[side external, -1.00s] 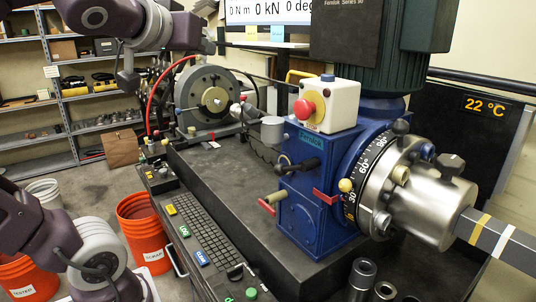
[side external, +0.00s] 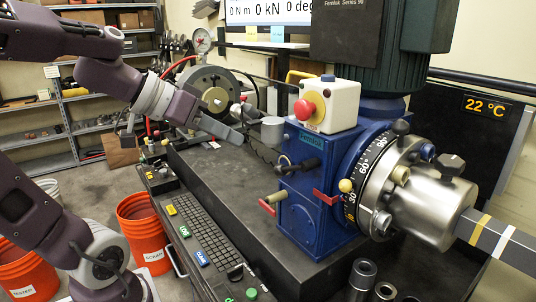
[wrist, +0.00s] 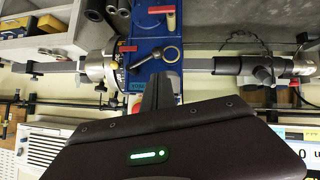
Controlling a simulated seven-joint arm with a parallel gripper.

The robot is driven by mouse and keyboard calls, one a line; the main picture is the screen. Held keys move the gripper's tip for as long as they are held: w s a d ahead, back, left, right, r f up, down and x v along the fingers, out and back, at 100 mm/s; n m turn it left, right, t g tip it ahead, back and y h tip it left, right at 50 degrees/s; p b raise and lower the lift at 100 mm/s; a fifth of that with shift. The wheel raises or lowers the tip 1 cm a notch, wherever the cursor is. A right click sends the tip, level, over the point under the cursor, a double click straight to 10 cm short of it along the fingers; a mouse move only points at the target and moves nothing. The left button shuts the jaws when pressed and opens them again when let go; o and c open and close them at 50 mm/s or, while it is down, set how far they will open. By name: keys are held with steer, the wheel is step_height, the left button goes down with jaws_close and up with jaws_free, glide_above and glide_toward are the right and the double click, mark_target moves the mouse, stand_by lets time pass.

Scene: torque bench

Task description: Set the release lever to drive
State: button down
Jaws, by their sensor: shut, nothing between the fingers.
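The blue gearbox housing (side external: 322,170) stands at the middle of the bench. A black lever (side external: 300,165) sticks out of its upper side face. Below it are a red lever with a tan grip (side external: 270,203) and a red lever (side external: 325,197) near a pale yellow knob (side external: 346,186). I cannot read which is the release lever.
A white and yellow box with a red button (side external: 304,108) sits on the housing. A grey cylinder (side external: 272,130) stands close to my gripper. A round grey fixture (side external: 212,98) is behind. A keyboard (side external: 205,235) lies along the front; dark bench top (side external: 225,185) between is clear.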

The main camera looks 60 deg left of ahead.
steer(key=x, duration=1)
stand_by(0.3)
step_height(320, 180, down, 2)
steer(key=shift+f+n+h, duration=0.15)
steer(key=shift+n+h, duration=0.65)
steer(key=shift+h, duration=0.3)
steer(key=shift+d+f+n+t+h, duration=0.15)
steer(key=shift+f+n+t+h, duration=0.05)
steer(key=shift+f+n+h, duration=0.25)
steer(key=shift+d+f+n+t+h, duration=0.2)
steer(key=shift+f+n+h, duration=0.15)
steer(key=shift+f, duration=0.1)
steer(key=f+n+h, duration=0.1)
steer(key=d+f+n+t+h, duration=0.1)
steer(key=shift+d+h, duration=0.3)
steer(key=shift+d, duration=0.05)
steer(key=shift+d+f+n+t+h, duration=0.3)
steer(key=shift+d+f+n+h, duration=0.2)
steer(key=shift+d+n+h, duration=0.45)
steer(key=shift+s+a, duration=0.1)
steer(key=shift+s, duration=0.05)
